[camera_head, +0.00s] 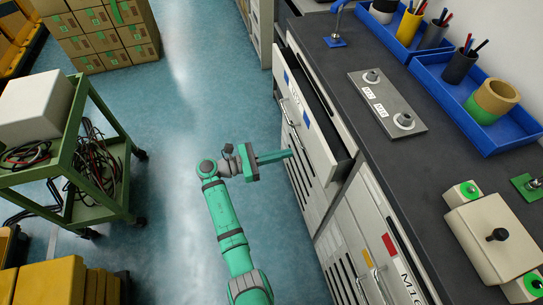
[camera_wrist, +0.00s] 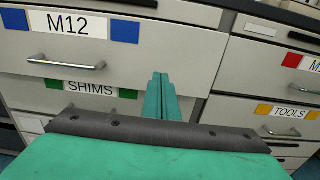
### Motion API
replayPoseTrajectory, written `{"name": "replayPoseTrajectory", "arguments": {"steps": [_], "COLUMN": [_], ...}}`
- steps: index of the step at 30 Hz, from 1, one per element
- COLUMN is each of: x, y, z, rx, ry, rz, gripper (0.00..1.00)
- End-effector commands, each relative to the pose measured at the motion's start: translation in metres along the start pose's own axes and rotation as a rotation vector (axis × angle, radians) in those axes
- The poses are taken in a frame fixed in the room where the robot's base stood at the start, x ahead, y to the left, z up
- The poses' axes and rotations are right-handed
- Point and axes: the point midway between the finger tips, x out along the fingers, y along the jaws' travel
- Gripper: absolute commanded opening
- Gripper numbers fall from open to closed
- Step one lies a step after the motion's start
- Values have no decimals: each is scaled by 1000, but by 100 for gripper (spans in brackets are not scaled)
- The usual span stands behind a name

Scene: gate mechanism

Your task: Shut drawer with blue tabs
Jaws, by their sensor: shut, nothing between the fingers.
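The drawer with blue tabs (camera_head: 318,146) stands pulled out from the cabinet in the head view. Its front (camera_wrist: 200,48) fills the upper left of the wrist view, with an M12 label between two blue tabs and a metal bar handle (camera_wrist: 66,64) below. My gripper (camera_head: 289,154) is shut and empty, its fingers pointing at the drawer front. In the wrist view the fingertips (camera_wrist: 160,76) are in front of the panel, right of the handle and low on it. I cannot tell whether they touch it.
A green-tabbed SHIMS drawer (camera_wrist: 90,88) lies below. A yellow-tabbed TOOLS drawer (camera_wrist: 288,113) and a red-tabbed drawer (camera_wrist: 290,62) are to the right. The dark worktop (camera_head: 390,160) holds blue trays. A green cart (camera_head: 95,185) stands left; the floor between is clear.

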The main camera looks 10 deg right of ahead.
Motion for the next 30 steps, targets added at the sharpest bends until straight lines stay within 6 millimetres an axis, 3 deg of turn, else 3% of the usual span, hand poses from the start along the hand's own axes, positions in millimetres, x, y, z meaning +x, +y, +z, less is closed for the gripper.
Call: {"name": "replayPoseTrajectory", "arguments": {"steps": [6,12,30], "x": [38,61,70], "y": [0,0,1], "z": [0,0,0], "rx": [-1,0,0], "ry": [0,0,1], "rz": [1,4,6], "gripper": [0,0,0]}}
